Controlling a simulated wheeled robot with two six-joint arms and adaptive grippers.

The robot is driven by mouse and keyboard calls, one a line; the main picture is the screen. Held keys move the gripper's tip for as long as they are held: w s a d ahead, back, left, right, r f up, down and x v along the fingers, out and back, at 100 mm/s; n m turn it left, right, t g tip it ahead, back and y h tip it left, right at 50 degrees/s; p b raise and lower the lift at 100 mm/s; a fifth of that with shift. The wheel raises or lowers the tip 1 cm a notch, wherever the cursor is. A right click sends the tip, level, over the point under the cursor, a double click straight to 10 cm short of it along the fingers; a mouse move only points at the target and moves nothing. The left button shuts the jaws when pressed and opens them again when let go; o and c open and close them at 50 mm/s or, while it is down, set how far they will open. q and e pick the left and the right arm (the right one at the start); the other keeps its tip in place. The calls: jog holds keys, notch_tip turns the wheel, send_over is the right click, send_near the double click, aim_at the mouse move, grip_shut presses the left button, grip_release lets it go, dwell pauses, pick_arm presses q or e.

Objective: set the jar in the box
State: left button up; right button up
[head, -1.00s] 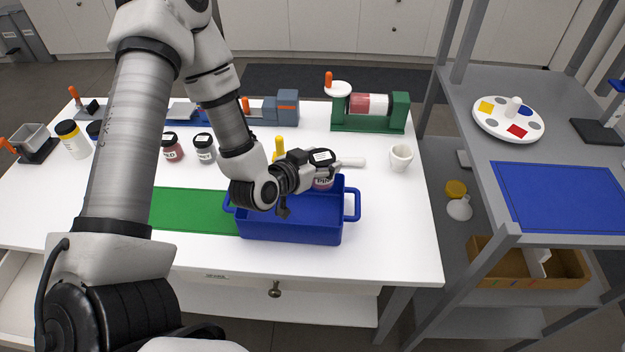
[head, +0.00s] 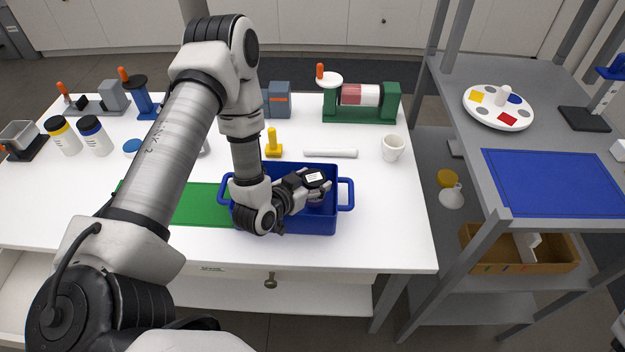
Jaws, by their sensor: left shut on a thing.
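The blue box (head: 325,222) with two side handles stands on the white table, partly over the right end of a green mat. My right gripper is not in view.
A green mill (head: 362,103) is at the back. A grey shelf (head: 500,150) rises at the right.

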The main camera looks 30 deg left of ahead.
pick_arm(q)
jog(key=shift+w+f, duration=0.1)
jog(key=shift+f, duration=0.25)
jog(key=o, duration=1.2)
jog(key=shift+r, duration=0.25)
jog(key=shift+r+p, duration=0.55)
jog(key=shift+r, duration=0.05)
jog(key=v, duration=0.2)
jog(key=b+v, duration=0.1)
jog(key=v, duration=0.3)
jog(key=shift+f, duration=0.25)
jog(key=p+v, duration=0.3)
jog(key=v, duration=0.3)
jog(key=shift+d+r, duration=0.1)
